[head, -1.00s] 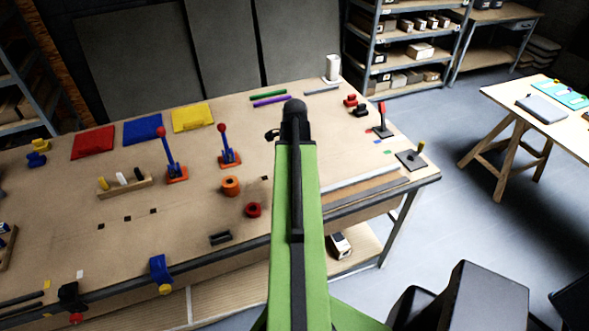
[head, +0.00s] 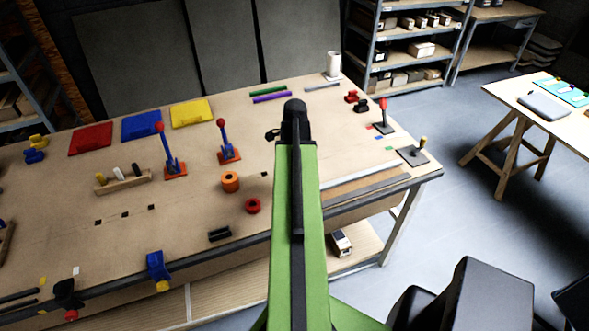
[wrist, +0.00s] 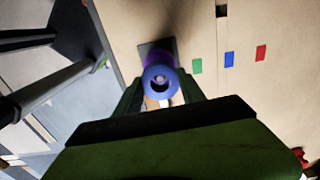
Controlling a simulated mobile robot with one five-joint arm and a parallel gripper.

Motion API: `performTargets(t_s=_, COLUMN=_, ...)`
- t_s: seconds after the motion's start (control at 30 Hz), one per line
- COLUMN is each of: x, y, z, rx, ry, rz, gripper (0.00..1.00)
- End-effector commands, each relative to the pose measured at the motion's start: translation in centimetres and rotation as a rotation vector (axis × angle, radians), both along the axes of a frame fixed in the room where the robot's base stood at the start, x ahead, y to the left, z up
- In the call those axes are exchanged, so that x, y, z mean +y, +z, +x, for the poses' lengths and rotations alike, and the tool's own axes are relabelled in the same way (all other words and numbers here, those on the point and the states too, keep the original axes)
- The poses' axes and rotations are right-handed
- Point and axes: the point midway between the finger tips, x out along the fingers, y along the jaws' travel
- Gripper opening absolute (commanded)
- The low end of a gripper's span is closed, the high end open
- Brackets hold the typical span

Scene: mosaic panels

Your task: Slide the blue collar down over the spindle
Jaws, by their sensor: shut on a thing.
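The blue collar (wrist: 147,77) is a ring seen from above in the wrist view, its open hole facing the camera. My gripper (wrist: 160,90) is shut on it, with a dark finger on either side. A dark square plate (wrist: 146,47) shows partly behind the collar, with a purple part (wrist: 157,61) between them. The spindle cannot be clearly made out; I cannot tell whether the collar is around it or above it. In the head view my green arm hides the gripper and collar.
Green (wrist: 197,66), blue (wrist: 229,59) and red (wrist: 261,53) marks lie beside the plate. The table edge is close on the left in the wrist view.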

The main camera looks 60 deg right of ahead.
Motion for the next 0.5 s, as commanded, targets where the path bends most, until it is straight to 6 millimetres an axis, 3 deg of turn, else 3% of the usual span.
performTargets(t_s=0.5, x=0.0, y=-1.4, z=0.0, rx=0.0, ry=0.0, rz=0.0, gripper=0.0)
